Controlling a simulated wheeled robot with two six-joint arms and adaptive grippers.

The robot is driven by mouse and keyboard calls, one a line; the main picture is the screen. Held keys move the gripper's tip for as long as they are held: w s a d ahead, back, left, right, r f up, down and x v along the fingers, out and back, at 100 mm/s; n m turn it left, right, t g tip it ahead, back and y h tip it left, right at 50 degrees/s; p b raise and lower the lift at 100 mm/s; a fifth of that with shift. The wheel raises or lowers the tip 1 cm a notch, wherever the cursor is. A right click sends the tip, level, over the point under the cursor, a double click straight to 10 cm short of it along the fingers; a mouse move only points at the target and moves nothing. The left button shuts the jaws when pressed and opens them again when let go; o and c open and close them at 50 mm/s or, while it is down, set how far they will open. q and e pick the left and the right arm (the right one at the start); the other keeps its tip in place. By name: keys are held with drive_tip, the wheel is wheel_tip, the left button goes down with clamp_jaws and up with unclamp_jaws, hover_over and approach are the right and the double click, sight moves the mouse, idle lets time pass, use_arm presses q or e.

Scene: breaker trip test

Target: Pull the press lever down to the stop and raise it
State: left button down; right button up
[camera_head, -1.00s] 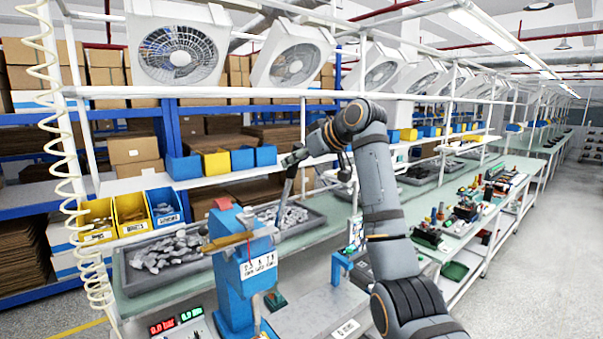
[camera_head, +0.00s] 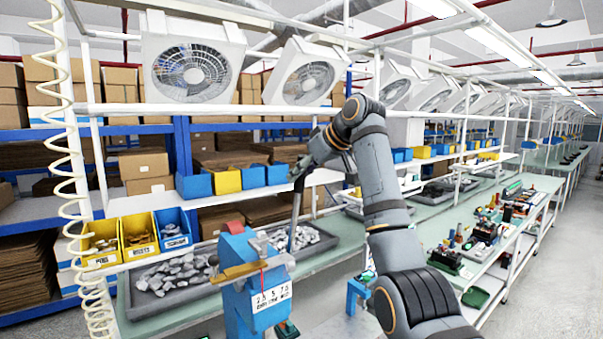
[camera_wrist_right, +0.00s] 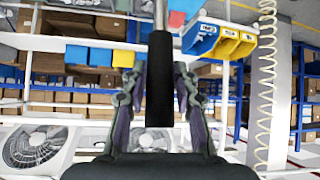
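The blue bench press (camera_head: 240,275) stands at the near edge of the bench, with a tan crosspiece and a white number plate on its front. Its lever (camera_head: 293,232) rises steeply behind the press head. My right gripper (camera_head: 299,172) is at the lever's top end. In the right wrist view, the lever's black grip (camera_wrist_right: 160,85) stands between the two fingers of my right gripper (camera_wrist_right: 160,70), which are closed in around it, with a bare metal rod beyond. Finger contact is hard to make out. My left gripper is out of view.
Grey trays of metal parts (camera_head: 130,290) lie behind the press. Yellow and blue bins (camera_head: 138,238) stand at the left, and more bins line the shelf (camera_head: 325,177) above. A white post and coiled hose (camera_head: 70,150) are at the left. Fixtures crowd the bench at the right.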

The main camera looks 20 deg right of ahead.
drive_tip(key=shift+o, duration=1.3)
drive_tip(key=v, duration=1.2)
drive_tip(key=shift+w+a, duration=0.1)
drive_tip(key=shift+w, duration=0.05)
